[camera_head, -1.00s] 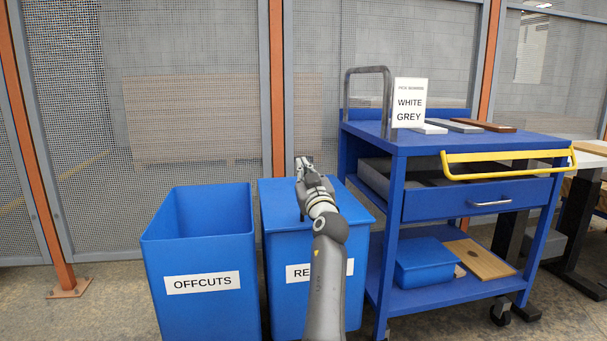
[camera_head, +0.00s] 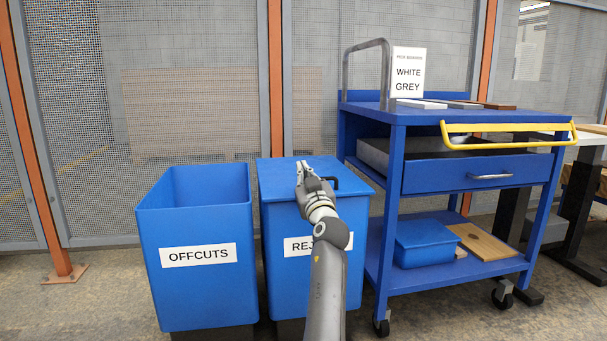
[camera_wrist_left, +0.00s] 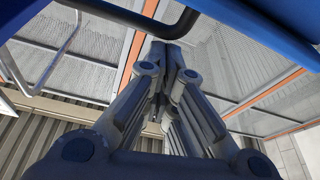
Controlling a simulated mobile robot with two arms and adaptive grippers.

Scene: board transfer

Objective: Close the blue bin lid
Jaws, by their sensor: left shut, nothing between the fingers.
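The blue bin with the partly hidden "REJ..." label (camera_head: 297,246) stands right of the open OFFCUTS bin (camera_head: 208,285). Its blue lid (camera_head: 280,178) lies flat across the top, with no gap visible at the front edge. A black handle (camera_head: 334,181) on the lid shows just right of my gripper. My left gripper (camera_head: 301,168) is shut and empty, over the lid in the head view; contact cannot be told. The left wrist view shows the closed fingers (camera_wrist_left: 168,52), a black bar (camera_wrist_left: 165,24) near their tips and a blue surface at top right. My right gripper is out of view.
A blue cart (camera_head: 420,190) stands close on the right, with a yellow handle (camera_head: 505,136), boards on top and a small blue box (camera_head: 426,245) on its lower shelf. A mesh fence (camera_head: 180,90) runs behind the bins. Floor is free at the left.

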